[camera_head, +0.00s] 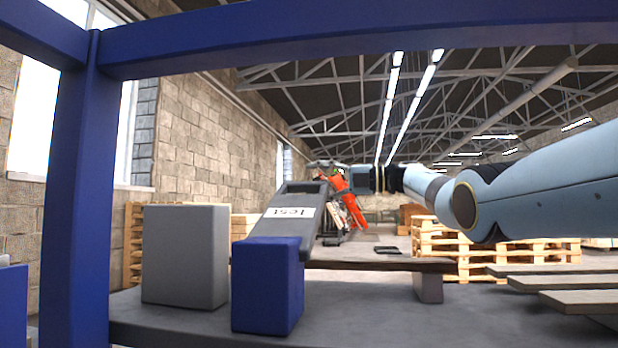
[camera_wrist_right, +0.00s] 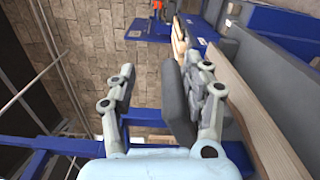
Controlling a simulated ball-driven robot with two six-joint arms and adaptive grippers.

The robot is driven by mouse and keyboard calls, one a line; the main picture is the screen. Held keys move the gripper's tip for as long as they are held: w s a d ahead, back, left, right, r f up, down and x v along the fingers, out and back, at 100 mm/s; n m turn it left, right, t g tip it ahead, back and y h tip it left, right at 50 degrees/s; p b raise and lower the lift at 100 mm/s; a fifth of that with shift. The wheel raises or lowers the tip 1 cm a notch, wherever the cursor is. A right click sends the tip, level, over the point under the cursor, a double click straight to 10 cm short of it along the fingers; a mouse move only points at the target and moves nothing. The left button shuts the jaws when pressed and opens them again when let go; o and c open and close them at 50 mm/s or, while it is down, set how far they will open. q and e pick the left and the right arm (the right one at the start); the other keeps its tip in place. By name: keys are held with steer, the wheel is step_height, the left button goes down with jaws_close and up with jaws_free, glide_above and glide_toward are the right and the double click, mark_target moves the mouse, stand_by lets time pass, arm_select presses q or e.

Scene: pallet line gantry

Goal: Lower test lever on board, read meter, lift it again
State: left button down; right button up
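My right gripper (camera_head: 322,168) is at the board's top end, small and partly lost against the background. In the right wrist view my right gripper (camera_wrist_right: 162,92) has its fingers wide apart. A dark grey flat piece (camera_wrist_right: 178,105) lies between them, close to the right-hand finger; I cannot tell whether it is the lever or whether they touch. My left gripper is not in view.
A grey block (camera_head: 185,257) and a blue block (camera_head: 267,287) stand on the grey bench in front. A blue frame post (camera_head: 75,200) and beam cross the near view. Wooden pallets (camera_head: 470,250) stand at right.

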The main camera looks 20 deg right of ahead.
steer(key=p+v, duration=0.2)
steer(key=v, duration=0.7)
steer(key=shift+s+d, duration=0.15)
steer(key=shift+s, duration=0.05)
stand_by(0.3)
stand_by(0.7)
